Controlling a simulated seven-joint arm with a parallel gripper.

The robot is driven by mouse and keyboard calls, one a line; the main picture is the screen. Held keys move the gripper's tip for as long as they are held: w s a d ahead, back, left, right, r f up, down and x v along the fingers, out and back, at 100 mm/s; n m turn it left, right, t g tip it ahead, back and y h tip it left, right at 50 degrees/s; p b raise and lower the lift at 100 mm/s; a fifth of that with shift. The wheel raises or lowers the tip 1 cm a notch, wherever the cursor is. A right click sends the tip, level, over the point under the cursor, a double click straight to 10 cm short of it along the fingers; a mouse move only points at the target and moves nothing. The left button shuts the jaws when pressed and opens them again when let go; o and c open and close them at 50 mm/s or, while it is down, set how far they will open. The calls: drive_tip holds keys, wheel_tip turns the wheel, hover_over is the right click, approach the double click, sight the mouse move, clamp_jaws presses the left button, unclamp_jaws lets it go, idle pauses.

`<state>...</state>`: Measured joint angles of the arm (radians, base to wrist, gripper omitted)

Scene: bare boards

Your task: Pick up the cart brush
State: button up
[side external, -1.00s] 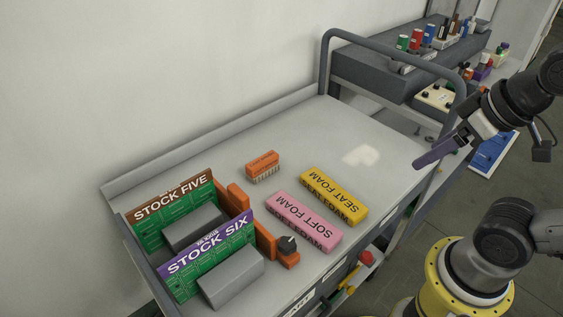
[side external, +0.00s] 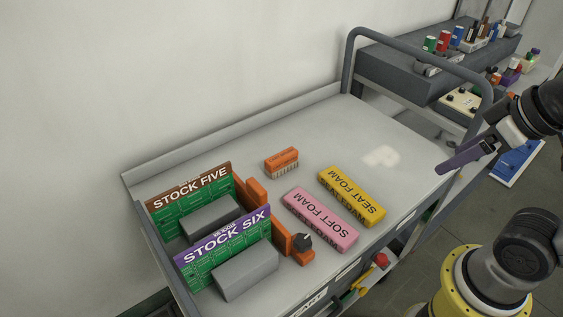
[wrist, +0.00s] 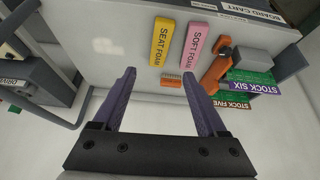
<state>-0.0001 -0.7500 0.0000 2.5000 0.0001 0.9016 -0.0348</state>
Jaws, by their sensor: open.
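The cart brush is a small orange block (side external: 282,160) with pale bristles along its lower side. It lies on the grey cart top, left of the yellow block in the side view. In the wrist view the brush (wrist: 171,79) appears between the tips of my purple fingers. My gripper (side external: 447,168) is beyond the cart's right edge in the side view, raised and well apart from the brush. In the wrist view the gripper (wrist: 160,74) is open, with nothing between its fingers.
A yellow SEAT FOAM block (side external: 351,196) and a pink SOFT FOAM block (side external: 320,218) lie near the brush. A grey rail (side external: 420,50) rises at the far end.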

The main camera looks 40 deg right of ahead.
drive_tip(key=w+r+n, duration=0.9)
drive_tip(key=w+r, duration=0.1)
drive_tip(key=n+g, duration=0.6)
drive_tip(key=n, duration=0.3)
hover_over(282, 155)
drive_tip(key=f, duration=2.7)
drive_tip(key=shift+w+d+f, duration=0.15)
drive_tip(key=shift+d+f, duration=0.05)
drive_tip(key=shift+f, duration=0.05)
drive_tip(key=shift+a+f, duration=0.2)
drive_tip(key=shift+f, duration=3)
clamp_jaws()
